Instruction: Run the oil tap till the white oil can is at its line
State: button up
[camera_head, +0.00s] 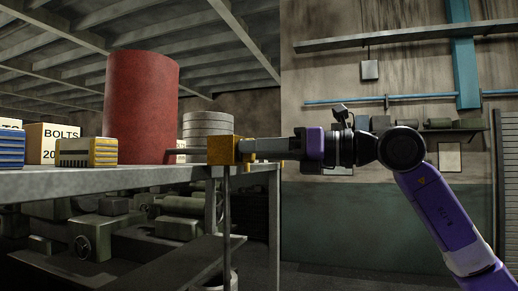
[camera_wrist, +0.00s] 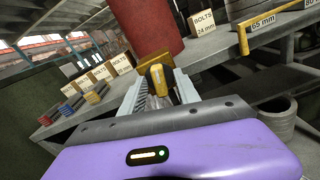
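A yellow block-shaped tap (camera_head: 222,151) sits at the bench edge, on a thin pipe coming from the red drum (camera_head: 142,105). My gripper (camera_head: 245,147) reaches it from the right. In the wrist view a yellow tap handle (camera_wrist: 158,80) lies between my pale fingers (camera_wrist: 160,84), before the red drum (camera_wrist: 146,25). I cannot tell whether both fingers press on it. A thin dark vertical strip (camera_head: 226,220) runs down below the tap; whether it is oil is unclear. A pale rim (camera_head: 231,281) shows at the bottom edge, possibly the oil can. Its line and level are hidden.
The grey bench (camera_head: 100,180) carries bolt boxes (camera_head: 54,143), a yellow-and-grey ribbed block (camera_head: 86,152) and a grey ringed stack (camera_head: 208,133). Green castings (camera_head: 90,235) fill the space underneath. Behind my arm is a wall.

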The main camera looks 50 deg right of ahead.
grip_shut()
jog(key=shift+n+b, duration=1.4)
jog(key=shift+b, duration=0.5)
grip_release()
jog(key=shift+s, duration=0.15)
jog(key=b+v, duration=0.2)
jog(key=v, duration=0.5)
jog(key=shift+s+b, duration=0.3)
jog(key=shift+b, duration=0.05)
jog(key=shift+d+r, duration=0.1)
